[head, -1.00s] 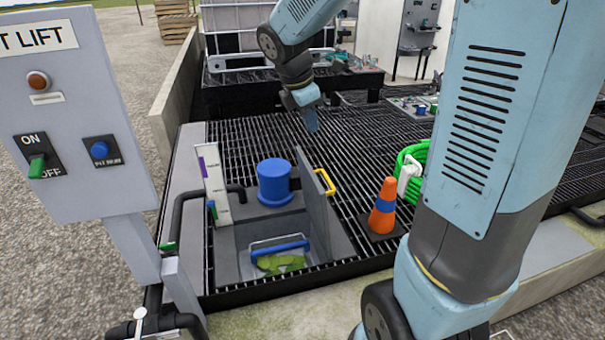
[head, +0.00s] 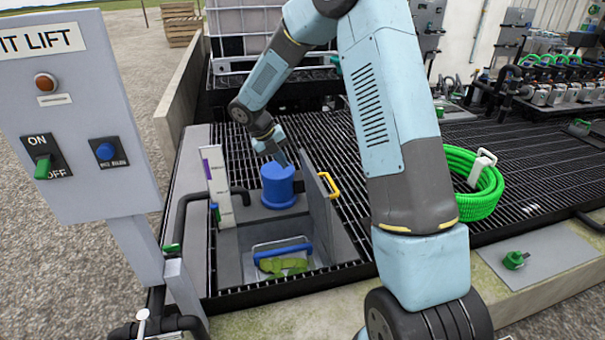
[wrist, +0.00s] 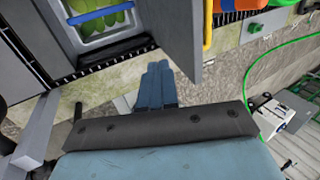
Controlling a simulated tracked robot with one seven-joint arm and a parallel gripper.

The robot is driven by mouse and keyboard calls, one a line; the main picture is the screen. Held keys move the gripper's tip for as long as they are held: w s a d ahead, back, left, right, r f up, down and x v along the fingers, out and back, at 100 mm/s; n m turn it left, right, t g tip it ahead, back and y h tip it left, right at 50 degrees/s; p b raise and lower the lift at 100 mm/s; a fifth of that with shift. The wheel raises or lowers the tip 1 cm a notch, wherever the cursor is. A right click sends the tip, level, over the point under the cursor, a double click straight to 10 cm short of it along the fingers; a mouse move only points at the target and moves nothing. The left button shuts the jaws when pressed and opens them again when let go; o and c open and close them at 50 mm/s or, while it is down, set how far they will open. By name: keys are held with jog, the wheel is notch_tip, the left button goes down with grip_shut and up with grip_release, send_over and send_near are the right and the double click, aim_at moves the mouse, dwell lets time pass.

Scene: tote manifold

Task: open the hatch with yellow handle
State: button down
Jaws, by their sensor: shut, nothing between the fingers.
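The grey hatch panel (head: 316,205) stands upright along the right side of the open pit, swung up from it. Its yellow handle (head: 329,186) is on the panel's right face. In the wrist view the panel (wrist: 170,30) is just beyond my fingers, and part of the yellow handle (wrist: 208,22) shows to its right. My gripper (head: 283,160) is shut and empty. In the head view it appears just above the blue cylinder, left of the handle. In the wrist view the shut fingers (wrist: 157,70) appear near the panel's edge; contact cannot be told.
In the pit are a blue cylinder (head: 278,186) and a basket with a blue handle (head: 282,250) holding green matter. A control box (head: 75,120) stands at left. A green hose coil (head: 475,185) lies right of my arm. Orange shows at the wrist view's top (wrist: 225,5).

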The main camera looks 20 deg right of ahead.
jog(key=d+f, duration=0.8)
jog(key=shift+f, duration=0.15)
jog(key=shift+d, duration=0.15)
dwell(0.3)
jog(key=r, duration=0.1)
send_over(331, 184)
jog(key=shift+s+d, duration=0.15)
jog(key=shift+d, duration=0.05)
jog(key=shift+a, duration=0.15)
